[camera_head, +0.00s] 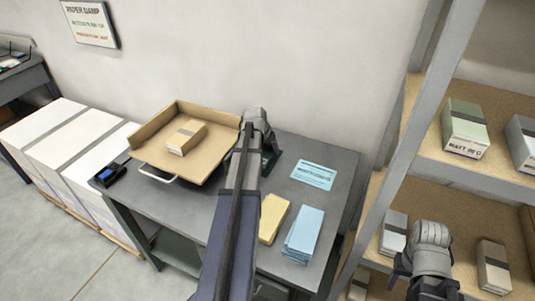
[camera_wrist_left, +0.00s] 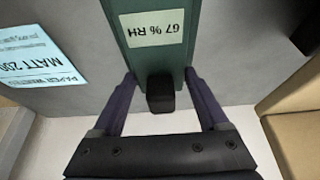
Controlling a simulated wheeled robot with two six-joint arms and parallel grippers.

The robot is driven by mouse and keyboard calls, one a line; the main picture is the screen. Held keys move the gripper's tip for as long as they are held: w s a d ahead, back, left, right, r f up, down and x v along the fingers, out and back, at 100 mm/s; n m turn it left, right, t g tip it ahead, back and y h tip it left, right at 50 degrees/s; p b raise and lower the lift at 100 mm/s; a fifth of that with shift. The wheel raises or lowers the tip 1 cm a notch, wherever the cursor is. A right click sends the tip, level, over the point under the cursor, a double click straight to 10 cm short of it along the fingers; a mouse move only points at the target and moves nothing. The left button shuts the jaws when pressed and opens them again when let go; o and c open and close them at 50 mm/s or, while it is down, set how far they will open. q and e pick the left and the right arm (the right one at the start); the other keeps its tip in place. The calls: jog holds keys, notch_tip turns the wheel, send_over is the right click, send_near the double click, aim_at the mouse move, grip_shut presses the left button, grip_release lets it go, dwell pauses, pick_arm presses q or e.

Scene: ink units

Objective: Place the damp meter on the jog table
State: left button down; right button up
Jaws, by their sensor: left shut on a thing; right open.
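The damp meter is a green block with a pale "67 % RH" label, seen between the fingers in the left wrist view (camera_wrist_left: 155,42). In the head view only a dark green part of it shows (camera_head: 270,162), beside my left gripper (camera_head: 262,150); my arm hides the rest. My left gripper is shut on the meter, over the grey table. A tan, low-walled tray (camera_head: 150,152), which looks like the jog table, stands tilted just left of the gripper, with a wrapped paper block (camera_head: 186,137) in it. My right gripper (camera_head: 428,285) is open and empty before the shelves.
The grey table (camera_head: 322,155) carries a blue printed sheet (camera_head: 314,175), yellow (camera_head: 271,217) and blue (camera_head: 303,232) paper stacks, and a dark device (camera_head: 107,175) at its left corner. White paper piles (camera_head: 65,135) stand left. Shelves (camera_head: 470,180) with paper packs stand right.

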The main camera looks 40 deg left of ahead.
pick_arm(q)
jog(key=shift+f, duration=0.15)
grip_release()
dwell(0.4)
jog(key=shift+s+r+p, duration=0.2)
jog(key=shift+r+p, duration=0.4)
jog(key=p+v, duration=1)
jog(key=v, duration=0.1)
jog(key=shift+s+d, duration=0.1)
